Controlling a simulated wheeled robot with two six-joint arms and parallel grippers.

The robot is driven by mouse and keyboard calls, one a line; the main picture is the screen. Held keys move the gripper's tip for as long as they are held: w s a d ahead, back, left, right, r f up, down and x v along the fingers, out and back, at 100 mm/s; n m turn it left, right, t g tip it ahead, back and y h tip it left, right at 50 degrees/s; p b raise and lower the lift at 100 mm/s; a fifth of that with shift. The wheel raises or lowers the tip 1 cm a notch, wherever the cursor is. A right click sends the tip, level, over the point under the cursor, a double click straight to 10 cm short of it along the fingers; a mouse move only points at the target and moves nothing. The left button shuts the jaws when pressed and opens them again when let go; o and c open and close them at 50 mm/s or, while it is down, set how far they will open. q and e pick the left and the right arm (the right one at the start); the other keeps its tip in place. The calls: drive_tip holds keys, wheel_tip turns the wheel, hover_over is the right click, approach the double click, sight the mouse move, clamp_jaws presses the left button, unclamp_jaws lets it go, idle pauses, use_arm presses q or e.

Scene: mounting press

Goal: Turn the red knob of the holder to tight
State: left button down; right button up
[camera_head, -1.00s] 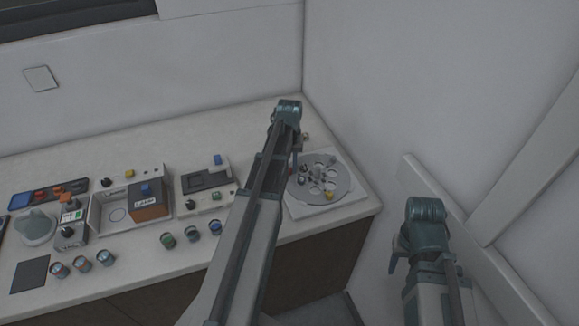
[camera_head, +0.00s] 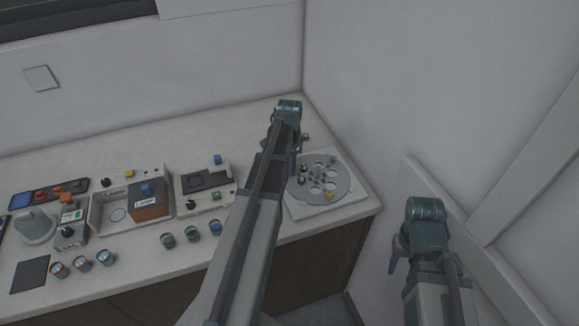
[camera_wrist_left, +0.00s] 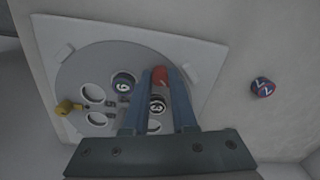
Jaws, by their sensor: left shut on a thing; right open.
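The holder is a grey round disc (camera_head: 340,188) with several round openings, on a white square base at the right end of the counter. In the left wrist view the disc (camera_wrist_left: 72,75) carries pieces marked 6 (camera_wrist_left: 123,82) and 3 (camera_wrist_left: 157,104). The red knob (camera_wrist_left: 160,75) sits near the disc's upper middle, between the fingertips of my left gripper (camera_wrist_left: 160,71), which is shut on it. In the head view my left gripper (camera_head: 295,160) is partly hidden by its arm. My right gripper (camera_head: 397,258) is open and empty, off the counter's right end.
A yellow knob (camera_wrist_left: 67,107) stands at the disc's edge. A loose blue and red piece (camera_wrist_left: 263,87) lies beside the base. Several small cylinders (camera_head: 191,236) and boxy devices (camera_head: 205,186) stand left of my left arm. A wall (camera_head: 400,80) rises close behind and right of the holder.

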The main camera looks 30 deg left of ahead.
use_arm(q)
drive_tip(key=m, duration=0.4)
drive_tip(key=shift+m, duration=0.3)
drive_tip(key=m, duration=0.3)
drive_tip(key=shift+m, duration=0.4)
drive_tip(key=m, duration=0.3)
drive_tip(key=shift+m, duration=2.1)
drive_tip(key=c, duration=0.7)
unclamp_jaws()
drive_tip(key=shift+r, duration=0.1)
